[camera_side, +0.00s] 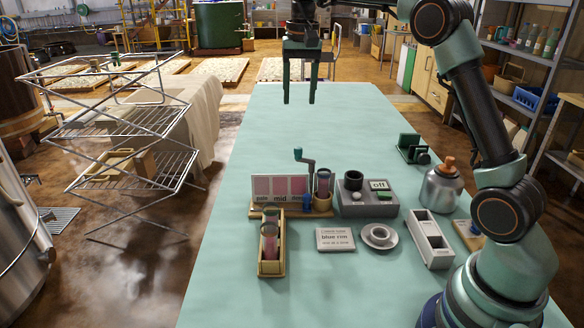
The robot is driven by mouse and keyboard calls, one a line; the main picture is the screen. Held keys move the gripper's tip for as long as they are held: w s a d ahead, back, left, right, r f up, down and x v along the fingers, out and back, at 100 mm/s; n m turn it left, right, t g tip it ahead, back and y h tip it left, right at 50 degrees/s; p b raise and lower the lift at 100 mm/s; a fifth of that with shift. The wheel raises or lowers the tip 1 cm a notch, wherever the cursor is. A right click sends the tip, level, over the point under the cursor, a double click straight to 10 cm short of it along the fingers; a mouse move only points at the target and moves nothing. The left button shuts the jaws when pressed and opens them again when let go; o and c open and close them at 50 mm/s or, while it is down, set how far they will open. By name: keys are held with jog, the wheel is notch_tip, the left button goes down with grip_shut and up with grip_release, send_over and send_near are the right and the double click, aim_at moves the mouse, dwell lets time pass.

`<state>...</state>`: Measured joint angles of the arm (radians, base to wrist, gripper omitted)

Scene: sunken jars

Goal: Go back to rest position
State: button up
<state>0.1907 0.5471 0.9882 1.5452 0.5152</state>
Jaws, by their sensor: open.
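My gripper (300,88) hangs pointing down above the far part of the table (335,120). Its two dark green fingers are apart with nothing between them. It is well clear of the objects on the table. A wooden rack (271,268) at the front left holds jars (269,232) with pinkish contents. Behind it stands a colour card (280,187) with pink swatches marked pale, mid and a third word I cannot read fully. A jar (323,182) stands at the card's right end, beside a blue-green crank (305,160).
A grey box with an "off" display (379,185), a small sign reading "blue run" (335,239), a round grey dish (379,236), a white divided tray (428,240) and a metal bottle (441,188) stand on the right. The table's far half is mostly clear. A wire drying rack (125,150) stands left.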

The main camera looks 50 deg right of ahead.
jog(key=s+a+r+n+t, duration=0.35)
jog(key=s+a, duration=0.25)
jog(key=s, duration=0.5)
jog(key=s+a+f+n+t, duration=0.1)
jog(key=s+a+f+n, duration=0.2)
jog(key=s+f, duration=0.5)
jog(key=shift+s+a+n, duration=0.3)
jog(key=shift+s+n, duration=0.45)
jog(key=shift+s, duration=0.5)
